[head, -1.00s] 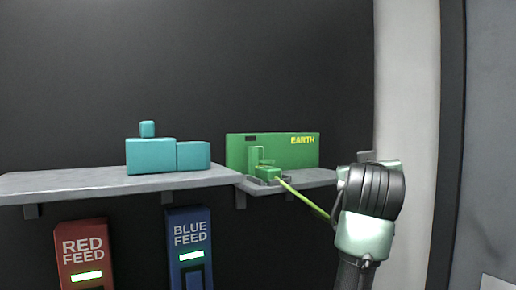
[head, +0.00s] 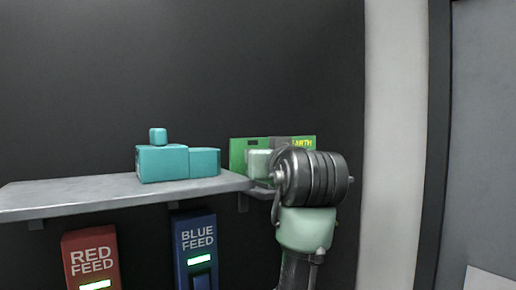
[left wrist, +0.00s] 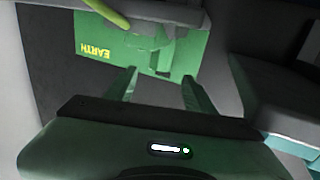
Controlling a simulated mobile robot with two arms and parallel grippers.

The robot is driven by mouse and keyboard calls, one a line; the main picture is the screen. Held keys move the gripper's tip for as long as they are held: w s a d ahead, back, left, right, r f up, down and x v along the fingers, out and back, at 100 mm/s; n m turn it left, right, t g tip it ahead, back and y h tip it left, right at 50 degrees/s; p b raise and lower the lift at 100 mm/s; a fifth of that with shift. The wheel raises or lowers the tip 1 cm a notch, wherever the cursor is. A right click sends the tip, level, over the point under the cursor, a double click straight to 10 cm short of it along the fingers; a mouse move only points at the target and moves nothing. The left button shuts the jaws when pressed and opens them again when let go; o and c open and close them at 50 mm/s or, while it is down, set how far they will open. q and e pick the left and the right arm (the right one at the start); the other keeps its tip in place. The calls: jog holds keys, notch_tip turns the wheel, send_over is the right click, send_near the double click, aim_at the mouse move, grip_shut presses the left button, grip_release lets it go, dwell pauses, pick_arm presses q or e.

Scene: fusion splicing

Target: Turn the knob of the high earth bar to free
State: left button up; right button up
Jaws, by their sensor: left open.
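The high earth bar's green panel (head: 238,152), lettered EARTH, stands on the shelf in the head view, mostly hidden by my left arm. In the left wrist view the panel (left wrist: 93,30) shows upside down, with a green block-like fitting (left wrist: 155,42) in front of it. I cannot tell which part of the fitting is the knob, or its setting. My left gripper (left wrist: 160,76) is open, its two fingers apart and pointing toward the panel, with nothing seen between them. Its fingertips are hidden in the head view. My right gripper is not in view.
A yellow-green cable (left wrist: 108,13) runs near the fitting. Teal blocks (head: 163,163) stand on the grey shelf (head: 70,195) to the left. The red feed box (head: 90,258) and blue feed box (head: 196,240) hang below. A pale wall post (head: 390,150) is at the right.

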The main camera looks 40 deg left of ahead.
pick_arm(q)
jog(key=p+x, duration=0.1)
jog(key=x, duration=0.3)
jog(key=shift+w+p, duration=0.2)
jog(key=shift+p, duration=0.2)
jog(key=shift+w+a, duration=0.15)
jog(key=shift+a, duration=0.25)
jog(key=shift+d, duration=0.1)
jog(key=shift+c, duration=0.3)
